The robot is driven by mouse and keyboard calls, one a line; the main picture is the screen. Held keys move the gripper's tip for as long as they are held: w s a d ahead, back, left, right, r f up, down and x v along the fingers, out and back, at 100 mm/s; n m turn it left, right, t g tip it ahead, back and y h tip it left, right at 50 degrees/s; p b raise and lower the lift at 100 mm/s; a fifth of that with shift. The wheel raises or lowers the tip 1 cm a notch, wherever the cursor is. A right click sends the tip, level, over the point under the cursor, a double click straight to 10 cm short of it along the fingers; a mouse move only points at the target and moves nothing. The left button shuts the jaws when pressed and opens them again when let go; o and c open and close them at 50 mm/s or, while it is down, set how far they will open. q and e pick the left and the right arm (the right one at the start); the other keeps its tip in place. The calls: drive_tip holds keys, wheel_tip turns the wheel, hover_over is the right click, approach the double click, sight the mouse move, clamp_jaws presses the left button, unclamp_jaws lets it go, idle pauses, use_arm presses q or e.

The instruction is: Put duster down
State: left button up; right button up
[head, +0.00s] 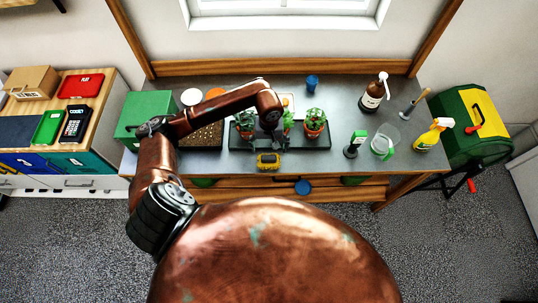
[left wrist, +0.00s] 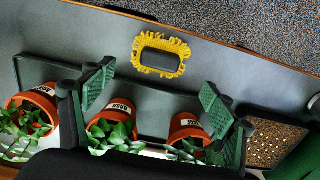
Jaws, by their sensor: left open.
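The duster (head: 268,163) has a yellow fringe around a dark grey back. It lies flat on the grey bench top (head: 225,162), near the front edge and in front of the black plant tray (head: 338,140). It also shows whole in the left wrist view (left wrist: 160,55), with bare bench around it. My left gripper (head: 271,124) is over the plants, behind the duster and apart from it. In the left wrist view its green-padded fingers (left wrist: 157,96) are spread wide with nothing between them. My right gripper is not in view.
Potted plants (head: 315,124) stand on the tray close to my left gripper; the wrist view shows several orange pots (left wrist: 118,110). A green box (head: 146,112) is at left.

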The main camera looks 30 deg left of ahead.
use_arm(q)
drive_tip(key=shift+r, duration=1.75)
